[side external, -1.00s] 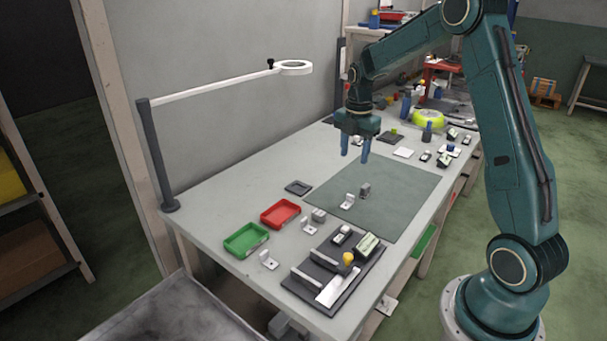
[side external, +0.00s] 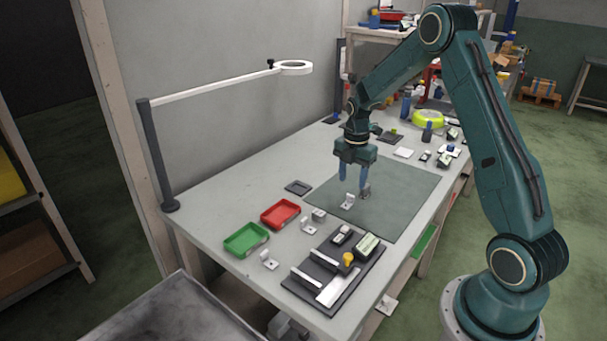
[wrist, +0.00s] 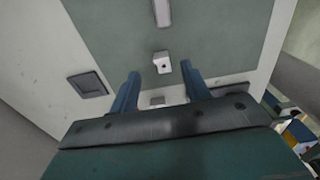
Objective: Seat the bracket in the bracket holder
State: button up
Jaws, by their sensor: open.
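A small pale L-shaped bracket (side external: 347,201) stands on the green-grey mat; what looks like the same bracket, with a dark hole, shows in the wrist view (wrist: 162,65), just beyond my fingertips. A grey upright piece (side external: 365,192) is on the mat just right of it, partly behind a finger. My gripper (side external: 354,181) points down, open and empty, low over these two; its blue fingers also show in the wrist view (wrist: 160,72). Nothing is clearly marked as the bracket holder, and I cannot tell which piece it is.
A dark square tray (side external: 298,188) lies left of the mat (side external: 405,190). Red (side external: 281,213) and green (side external: 246,239) trays, more pale brackets (side external: 269,260) and a dark fixture board (side external: 368,284) stand nearer. A lamp arm (side external: 215,87) reaches over the table's back. The mat's right side is clear.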

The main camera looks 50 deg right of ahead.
aim_at(347, 202)
jog(key=shift+f, duration=0.5)
jog(key=shift+f, duration=0.15)
jog(key=shift+a+f, duration=0.1)
jog(key=shift+f, duration=2.35)
grip_shut()
